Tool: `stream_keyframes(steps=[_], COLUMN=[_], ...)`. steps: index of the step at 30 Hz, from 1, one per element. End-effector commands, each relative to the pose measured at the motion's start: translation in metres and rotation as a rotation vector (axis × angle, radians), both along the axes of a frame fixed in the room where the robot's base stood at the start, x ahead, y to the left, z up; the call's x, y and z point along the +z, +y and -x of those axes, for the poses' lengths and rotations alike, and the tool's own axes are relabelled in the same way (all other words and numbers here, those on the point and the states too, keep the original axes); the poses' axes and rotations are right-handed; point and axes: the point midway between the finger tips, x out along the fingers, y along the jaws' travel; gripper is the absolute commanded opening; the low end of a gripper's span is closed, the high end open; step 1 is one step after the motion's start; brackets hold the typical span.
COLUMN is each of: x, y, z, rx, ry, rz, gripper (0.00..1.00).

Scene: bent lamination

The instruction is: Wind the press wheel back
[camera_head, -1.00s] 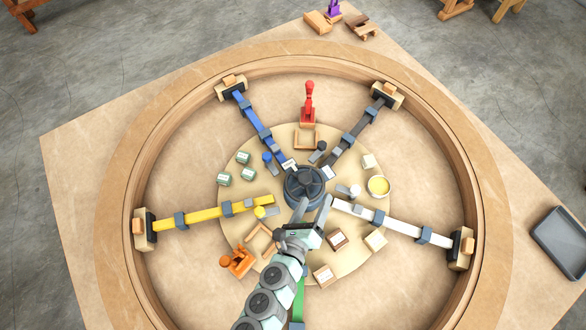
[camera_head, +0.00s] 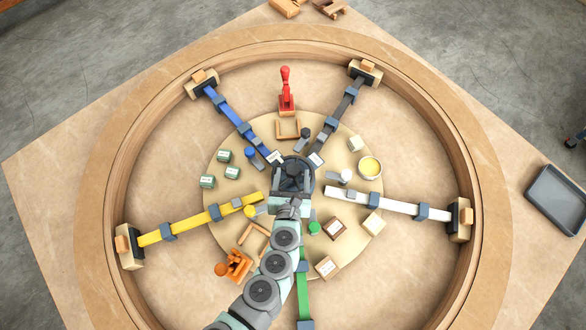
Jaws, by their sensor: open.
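The dark grey round press wheel (camera_head: 310,166) sits at the centre of the tan round board (camera_head: 340,240). My gripper (camera_head: 292,182) is over the wheel's near part and covers some of it. Its jaws are open. I cannot tell whether the fingers touch the wheel. Blue (camera_head: 237,123), grey (camera_head: 343,108), yellow (camera_head: 190,226), white (camera_head: 390,206) and green (camera_head: 304,292) arms run outward from around the wheel.
A grey tray (camera_head: 558,200) lies at the right edge.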

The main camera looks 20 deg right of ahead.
Motion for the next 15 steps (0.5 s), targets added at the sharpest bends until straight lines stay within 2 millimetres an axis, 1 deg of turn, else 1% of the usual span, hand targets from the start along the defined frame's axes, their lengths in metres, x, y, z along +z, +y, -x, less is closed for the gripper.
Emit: stream_keyframes(steps=[1, 3, 6, 15], x=[-0.002, -0.004, -0.009, -0.013], y=[-0.006, -0.008, -0.011, -0.015], z=[-0.005, -0.014, -0.021, -0.025], rx=[-0.002, 0.001, 0.002, 0.000], ry=[0.002, -0.002, 0.001, 0.003], rz=[0.005, 0.003, 0.001, 0.001], gripper=[0.64, 0.64, 0.64, 0.64])
